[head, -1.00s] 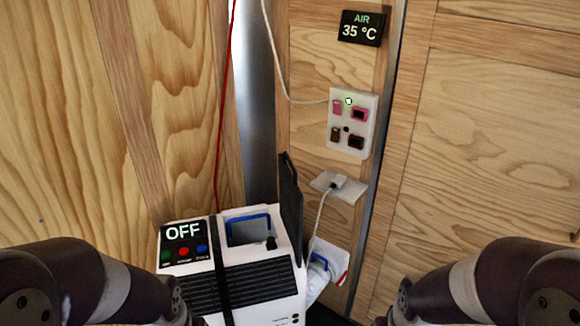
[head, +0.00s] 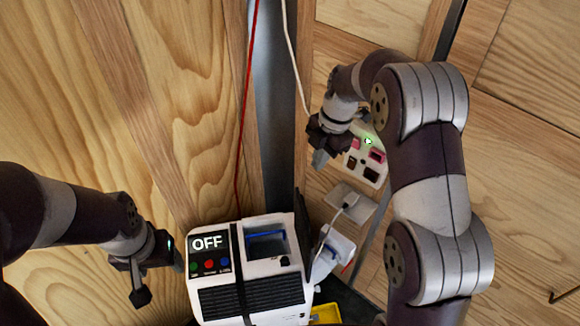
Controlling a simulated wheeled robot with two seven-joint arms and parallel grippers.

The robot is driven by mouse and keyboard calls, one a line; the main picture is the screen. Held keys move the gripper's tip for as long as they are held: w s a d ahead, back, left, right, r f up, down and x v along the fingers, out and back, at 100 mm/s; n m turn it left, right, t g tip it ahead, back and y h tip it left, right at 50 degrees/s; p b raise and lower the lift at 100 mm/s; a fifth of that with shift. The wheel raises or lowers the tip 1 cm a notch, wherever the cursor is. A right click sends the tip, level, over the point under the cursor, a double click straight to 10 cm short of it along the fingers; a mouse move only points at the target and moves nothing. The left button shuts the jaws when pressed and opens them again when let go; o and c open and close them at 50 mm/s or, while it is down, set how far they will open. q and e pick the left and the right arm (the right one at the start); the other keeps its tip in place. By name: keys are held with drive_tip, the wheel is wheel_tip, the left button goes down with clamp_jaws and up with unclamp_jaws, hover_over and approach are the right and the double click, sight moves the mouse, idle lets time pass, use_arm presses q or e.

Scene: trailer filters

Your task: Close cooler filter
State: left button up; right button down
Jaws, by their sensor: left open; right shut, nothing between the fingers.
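The white cooler (head: 252,290) stands at the lower middle, with a screen reading OFF (head: 207,242) and coloured buttons below it. Its top compartment (head: 266,243) is open, with a blue-edged filter part inside. A dark upright panel (head: 302,225), seemingly the raised lid, stands at the compartment's right side. My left gripper (head: 158,280) is open and empty, left of the cooler and apart from it. My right gripper (head: 320,158) is shut and empty, above the cooler's back right and in front of the wall by the switch panel.
A white switch panel (head: 366,160) with a green light is on the wall, partly hidden by my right arm. A socket (head: 350,202) with a plugged cable is below it. A white box (head: 334,246) stands right of the cooler. A red cable (head: 246,110) hangs behind. Something yellow (head: 325,314) lies low.

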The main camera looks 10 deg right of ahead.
drive_tip(key=s+n, duration=0.2)
drive_tip(key=b, duration=0.5)
approach(305, 208)
drive_tip(key=f+p, duration=0.1)
drive_tip(key=f, duration=0.2)
drive_tip(key=a+f+p, duration=0.1)
drive_tip(key=f, duration=0.1)
drive_tip(key=shift+s+f, duration=0.2)
drive_tip(key=shift+f, duration=0.2)
drive_tip(key=shift+w+a+f, duration=0.1)
drive_tip(key=shift+w+f, duration=0.1)
drive_tip(key=shift+f, duration=0.3)
use_arm(q)
drive_tip(key=shift+s+f, duration=0.35)
drive_tip(key=shift+f, duration=0.3)
drive_tip(key=shift+s+f, duration=0.35)
drive_tip(key=shift+f, duration=0.25)
use_arm(e)
drive_tip(key=shift+s, duration=0.1)
use_arm(q)
drive_tip(key=shift+s+f, duration=0.1)
